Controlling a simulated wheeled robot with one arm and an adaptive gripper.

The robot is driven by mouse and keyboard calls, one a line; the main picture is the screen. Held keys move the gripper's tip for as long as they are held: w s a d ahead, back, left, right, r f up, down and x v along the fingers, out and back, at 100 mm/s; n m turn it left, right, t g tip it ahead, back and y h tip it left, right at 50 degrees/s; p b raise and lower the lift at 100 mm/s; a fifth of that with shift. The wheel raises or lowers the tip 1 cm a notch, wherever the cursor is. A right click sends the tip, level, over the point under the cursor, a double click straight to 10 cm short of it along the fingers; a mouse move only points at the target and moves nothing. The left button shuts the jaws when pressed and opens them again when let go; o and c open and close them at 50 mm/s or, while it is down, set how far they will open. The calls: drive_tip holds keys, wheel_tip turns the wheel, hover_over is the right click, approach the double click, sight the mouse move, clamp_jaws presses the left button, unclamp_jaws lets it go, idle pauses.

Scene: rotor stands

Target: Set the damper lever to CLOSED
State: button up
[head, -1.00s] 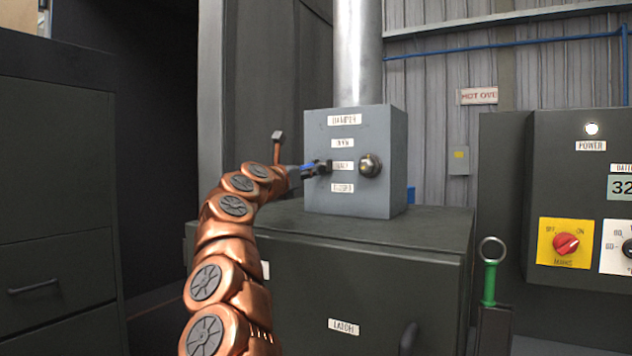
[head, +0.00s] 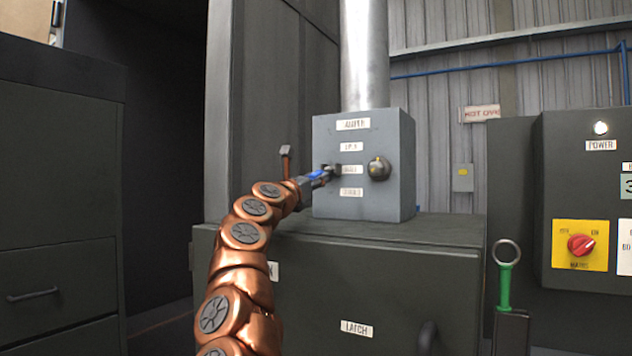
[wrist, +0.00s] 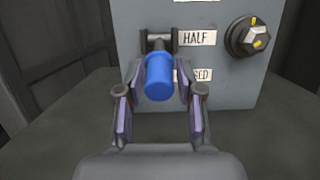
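The damper lever is on the front of the grey damper box (head: 335,208), with a blue knob (wrist: 160,76) at its end. Its pivot is beside the HALF label (wrist: 197,38), the middle of three position labels. The CLOSED label (wrist: 200,75) is below, partly hidden by my gripper. My gripper (wrist: 160,82) has one finger on each side of the knob. In the wrist view a narrow gap shows between knob and fingers, so it looks open around it. In the head view my gripper (head: 317,175) is at the box's left side.
A round dark knob (head: 378,168) sticks out right of the labels. The box stands on a dark cabinet (head: 350,275) with a LATCH label, under a metal duct (head: 364,55). A green-handled tool with a ring (head: 505,285) and a power panel (head: 560,160) are at right.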

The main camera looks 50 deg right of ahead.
drive_tip(key=shift+o, duration=0.9)
drive_tip(key=shift+a, duration=0.2)
drive_tip(key=shift+v, duration=4.4)
drive_tip(key=shift+a+f, duration=0.2)
drive_tip(key=shift+a, duration=0.45)
drive_tip(key=shift+v, duration=0.8)
drive_tip(key=shift+s+d, duration=0.1)
drive_tip(key=shift+s, duration=0.05)
